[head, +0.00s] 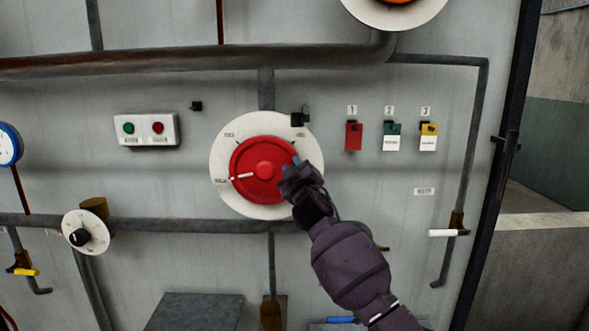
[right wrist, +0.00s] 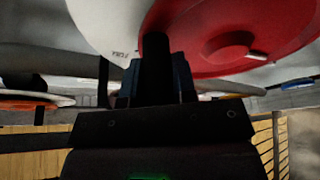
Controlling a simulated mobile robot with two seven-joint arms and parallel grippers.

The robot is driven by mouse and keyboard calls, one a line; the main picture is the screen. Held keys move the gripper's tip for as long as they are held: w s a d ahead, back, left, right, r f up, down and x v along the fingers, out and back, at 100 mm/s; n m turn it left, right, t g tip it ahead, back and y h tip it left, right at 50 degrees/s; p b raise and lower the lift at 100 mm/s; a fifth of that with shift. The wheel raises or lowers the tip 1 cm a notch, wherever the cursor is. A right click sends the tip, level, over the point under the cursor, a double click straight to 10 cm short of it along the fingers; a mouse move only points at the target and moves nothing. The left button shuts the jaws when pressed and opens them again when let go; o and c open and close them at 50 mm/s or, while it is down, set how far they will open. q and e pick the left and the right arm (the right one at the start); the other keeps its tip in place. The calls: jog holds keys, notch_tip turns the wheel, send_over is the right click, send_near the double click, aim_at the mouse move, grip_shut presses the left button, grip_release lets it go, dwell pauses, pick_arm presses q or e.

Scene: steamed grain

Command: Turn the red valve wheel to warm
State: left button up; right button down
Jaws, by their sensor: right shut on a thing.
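The red valve wheel (head: 258,190) sits on a round white dial plate (head: 222,155) on the grey panel. Its white pointer line (head: 242,177) points left, toward a small label at the dial's left edge. Other small labels are at the upper left and upper right; their words are too small to read surely. My right gripper (head: 294,168) is shut at the wheel's right rim and covers part of it. In the right wrist view the wheel (right wrist: 200,30) fills the top, and a dark post stands between the fingers (right wrist: 155,75). My left gripper is not in view.
A box with green and red buttons (head: 146,129) is left of the dial. Three numbered tags, red (head: 353,137), green (head: 391,137) and yellow (head: 428,138), hang at the right. Pipes run above and below. A small black-knob dial (head: 86,232) is lower left.

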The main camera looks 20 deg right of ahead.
jog(key=c, duration=0.9)
grip_release()
jog(key=shift+a+r, duration=0.1)
jog(key=shift+a, duration=0.1)
jog(key=shift+s+d, duration=0.1)
jog(key=shift+s+f, duration=0.3)
jog(key=shift+s, duration=0.25)
jog(key=v, duration=0.9)
jog(key=shift+s+b, duration=0.25)
jog(key=shift+b, duration=0.15)
